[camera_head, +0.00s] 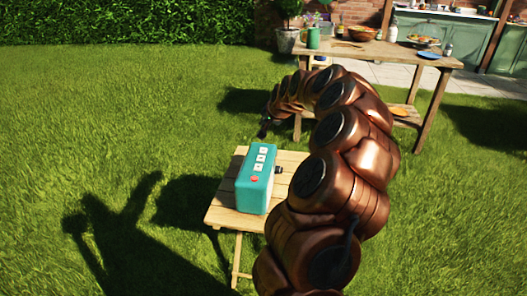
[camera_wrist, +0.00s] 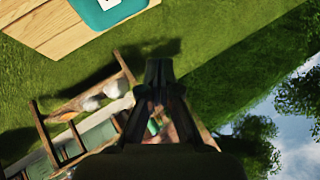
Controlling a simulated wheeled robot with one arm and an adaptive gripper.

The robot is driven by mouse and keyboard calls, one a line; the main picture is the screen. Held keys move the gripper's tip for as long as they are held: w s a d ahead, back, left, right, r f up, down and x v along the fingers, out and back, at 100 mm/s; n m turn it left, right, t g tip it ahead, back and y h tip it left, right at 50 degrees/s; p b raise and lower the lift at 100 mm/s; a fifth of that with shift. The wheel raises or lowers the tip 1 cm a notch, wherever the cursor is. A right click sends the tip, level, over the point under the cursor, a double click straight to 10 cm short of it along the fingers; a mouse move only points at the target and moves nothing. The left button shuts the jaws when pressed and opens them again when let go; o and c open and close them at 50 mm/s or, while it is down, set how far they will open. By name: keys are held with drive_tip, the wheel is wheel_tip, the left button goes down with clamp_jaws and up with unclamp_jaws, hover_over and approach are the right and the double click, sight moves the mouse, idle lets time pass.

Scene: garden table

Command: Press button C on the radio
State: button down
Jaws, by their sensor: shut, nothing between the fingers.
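Part of the radio (camera_wrist: 112,10) also shows at the top of the wrist view, with one white button partly in sight. My gripper (camera_head: 264,130) is beyond the radio, above the grass, apart from it. In the wrist view my gripper (camera_wrist: 158,68) has its fingers together and holds nothing. My arm arches along the right side of the radio.
A larger wooden table (camera_head: 424,59) with a green jug (camera_head: 313,39), a bowl (camera_head: 362,33) and a plate of food (camera_head: 424,41) stands behind. Open grass lies to the left.

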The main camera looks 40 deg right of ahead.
sight(265, 151)
drive_tip(key=shift+f+b, duration=1.25)
drive_tip(key=shift+f, duration=3.1)
drive_tip(key=shift+f, duration=0.1)
drive_tip(key=shift+f, duration=0.3)
drive_tip(key=shift+f+b, duration=0.4)
drive_tip(key=shift+r, duration=0.85)
drive_tip(key=shift+r+p, duration=0.8)
drive_tip(key=shift+r, duration=1.75)
